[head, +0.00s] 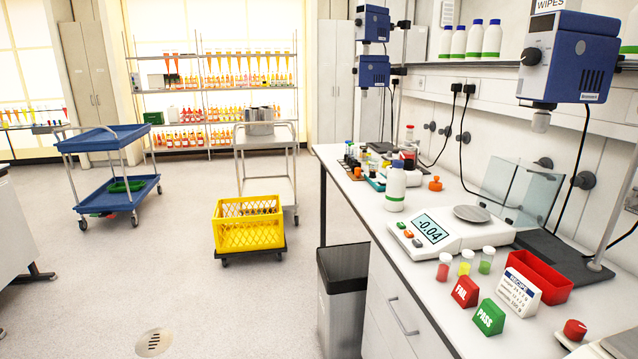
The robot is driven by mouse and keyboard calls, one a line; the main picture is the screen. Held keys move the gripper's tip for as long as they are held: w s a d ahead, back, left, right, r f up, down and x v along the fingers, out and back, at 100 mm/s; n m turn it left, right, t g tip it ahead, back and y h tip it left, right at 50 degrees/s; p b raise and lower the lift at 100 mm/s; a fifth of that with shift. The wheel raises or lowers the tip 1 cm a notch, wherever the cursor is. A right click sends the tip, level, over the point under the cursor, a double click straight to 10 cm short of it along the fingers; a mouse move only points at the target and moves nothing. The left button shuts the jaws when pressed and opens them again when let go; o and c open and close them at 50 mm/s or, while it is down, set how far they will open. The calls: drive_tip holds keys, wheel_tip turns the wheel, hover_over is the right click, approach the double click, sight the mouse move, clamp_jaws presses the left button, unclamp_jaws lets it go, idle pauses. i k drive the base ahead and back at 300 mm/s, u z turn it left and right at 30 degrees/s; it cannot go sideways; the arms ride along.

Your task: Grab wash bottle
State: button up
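No bottle in the head view has a clearly visible wash-bottle spout, so I cannot tell which one is the wash bottle. A white bottle with a green label and blue cap (395,187) stands upright on the bench, behind the balance. Similar white bottles (475,40) stand in a row on the wall shelf. A small clear bottle with a reddish top (409,134) stands farther back on the bench, partly hidden by things around it. My gripper is not in view.
The white bench (372,205) runs along the right wall. On it are a balance (450,236) with a glass shield, small sample vials (465,262), red FAIL (465,291) and green PASS (488,317) blocks, and a red tray (541,274). A bin (343,300) and yellow crate (248,232) stand on the floor.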

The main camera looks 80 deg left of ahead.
sight(396, 181)
drive_tip(key=u, duration=3.4)
drive_tip(key=i, duration=2.65)
drive_tip(key=z, duration=3.2)
drive_tip(key=i, duration=0.3)
drive_tip(key=z, duration=0.1)
